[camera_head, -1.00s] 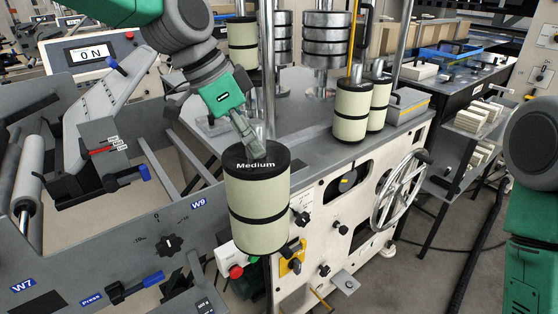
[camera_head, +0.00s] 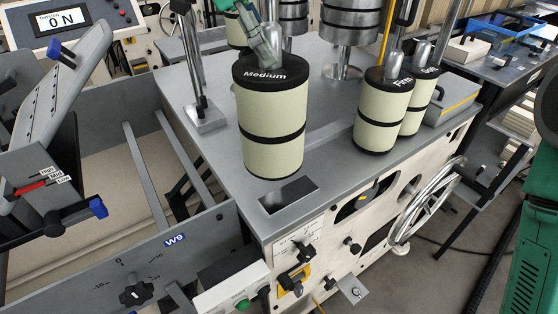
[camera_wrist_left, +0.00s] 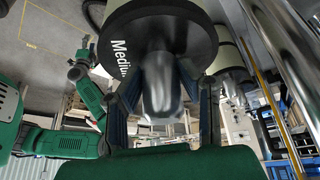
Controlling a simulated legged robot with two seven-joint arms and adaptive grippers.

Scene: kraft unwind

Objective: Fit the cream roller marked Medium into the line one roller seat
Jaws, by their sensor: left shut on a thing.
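The cream roller marked Medium (camera_head: 272,125) hangs upright with black end caps and a black middle band. My left gripper (camera_head: 266,46) is shut on the metal knob on its top. In the left wrist view both fingers flank that knob (camera_wrist_left: 162,85), under the black cap with the word Medium (camera_wrist_left: 150,32). In the head view the roller's lower end is just behind a dark rectangular opening (camera_head: 288,195) in the grey machine top; I cannot tell whether it touches the top. What looks like my right gripper (camera_wrist_left: 80,65) is small in the wrist view, its fingers unclear. No line one label is readable.
A cream roller marked Firm (camera_head: 383,110) and another cream roller (camera_head: 420,95) stand to the right. Stacked metal weights (camera_head: 350,30) and a post on a block (camera_head: 205,115) stand behind and left. A handwheel (camera_head: 428,200) juts from the front panel.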

